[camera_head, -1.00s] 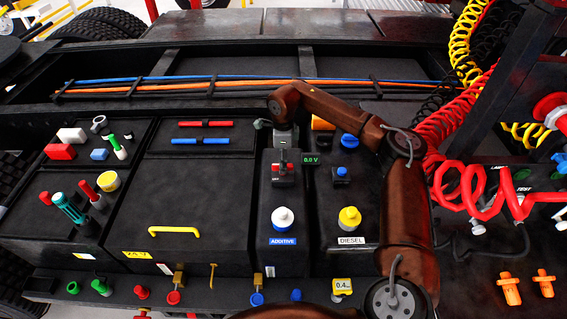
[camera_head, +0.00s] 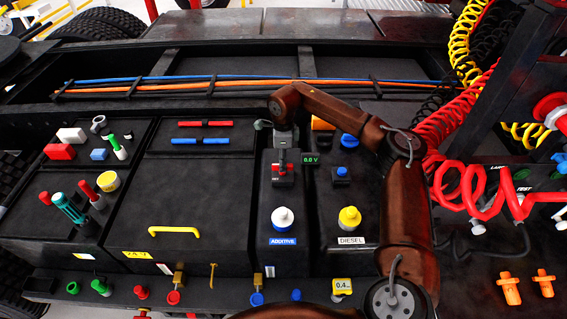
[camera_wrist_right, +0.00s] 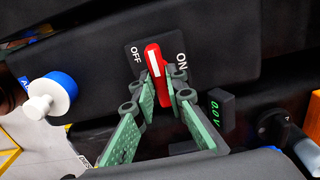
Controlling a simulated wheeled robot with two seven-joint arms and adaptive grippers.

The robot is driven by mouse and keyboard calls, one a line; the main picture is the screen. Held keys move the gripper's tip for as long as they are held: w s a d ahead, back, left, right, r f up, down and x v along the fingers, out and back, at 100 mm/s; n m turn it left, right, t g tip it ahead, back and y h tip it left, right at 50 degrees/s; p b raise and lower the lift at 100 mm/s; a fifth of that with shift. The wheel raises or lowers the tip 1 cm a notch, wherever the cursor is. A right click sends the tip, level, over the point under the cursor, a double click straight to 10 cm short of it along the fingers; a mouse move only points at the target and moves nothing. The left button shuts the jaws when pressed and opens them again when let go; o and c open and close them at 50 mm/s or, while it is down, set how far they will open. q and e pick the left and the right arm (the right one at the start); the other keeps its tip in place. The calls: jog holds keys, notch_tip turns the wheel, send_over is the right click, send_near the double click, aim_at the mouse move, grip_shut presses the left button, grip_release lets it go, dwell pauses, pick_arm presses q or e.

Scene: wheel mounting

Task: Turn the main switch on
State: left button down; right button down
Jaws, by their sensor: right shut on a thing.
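The main switch is a red handle with a white stripe (camera_wrist_right: 155,66) on a black plate marked OFF on its left and ON on its right in the right wrist view. The handle points between the two labels. In the head view the switch (camera_head: 283,173) sits on the dark box below my right arm's end. My right gripper (camera_wrist_right: 153,98) has green-grey fingers on either side of the handle and is shut on it. In the head view the gripper (camera_head: 282,145) is small and partly hidden by its own wrist. My left gripper is out of view.
A green display (camera_head: 311,160) beside the switch reads 0.0 V. A white cap with a blue base (camera_head: 283,218) and a yellow cap (camera_head: 349,217) stand nearer. Red coiled hose (camera_head: 465,190) hangs to the right of my arm.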

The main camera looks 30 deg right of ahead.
jog(key=m+p, duration=0.2)
jog(key=m, duration=0.2)
jog(key=shift+r, duration=0.1)
jog(key=m+p, duration=0.3)
jog(key=m, duration=0.3)
jog(key=m+p, duration=0.1)
jog(key=m, duration=0.3)
jog(key=shift+m+p, duration=0.3)
jog(key=shift+p, duration=0.1)
jog(key=shift+m+p, duration=0.5)
jog(key=shift+m, duration=1.1)
jog(key=c, duration=1.9)
grip_release()
jog(key=shift+c, duration=0.2)
